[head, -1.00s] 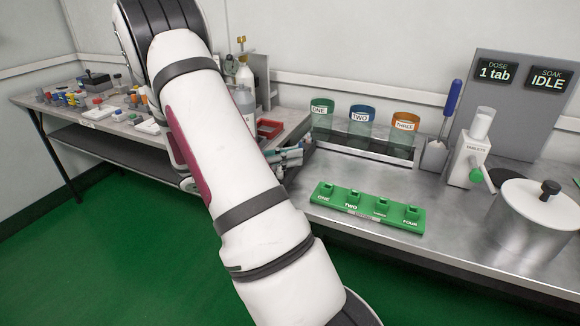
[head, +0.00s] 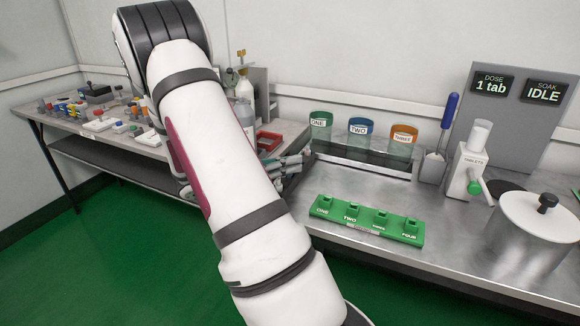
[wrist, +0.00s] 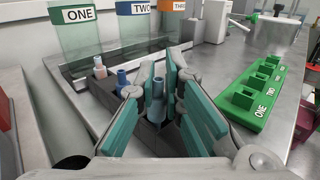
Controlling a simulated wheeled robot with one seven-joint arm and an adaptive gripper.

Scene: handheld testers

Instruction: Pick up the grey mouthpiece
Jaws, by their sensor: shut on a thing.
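In the wrist view, a grey-blue mouthpiece (wrist: 157,104) stands upright between the teal pads of my gripper (wrist: 160,82). The pads are shut on it. Its lower end is at a dark rack (wrist: 150,137), and I cannot tell whether it is still seated there. A blue mouthpiece (wrist: 123,79) and a pinkish one (wrist: 100,68) stand in the same rack, farther off to the left. In the head view, my gripper (head: 287,168) is at the bench's left end, partly behind my arm, and the mouthpiece cannot be made out.
Clear bins labelled ONE (head: 320,132), TWO (head: 360,141) and THREE (head: 401,149) stand behind. A green four-post block (head: 367,222) lies on the bench. A steel pot (head: 530,240) and tablet dispenser (head: 466,170) are at right. Bench between block and bins is clear.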

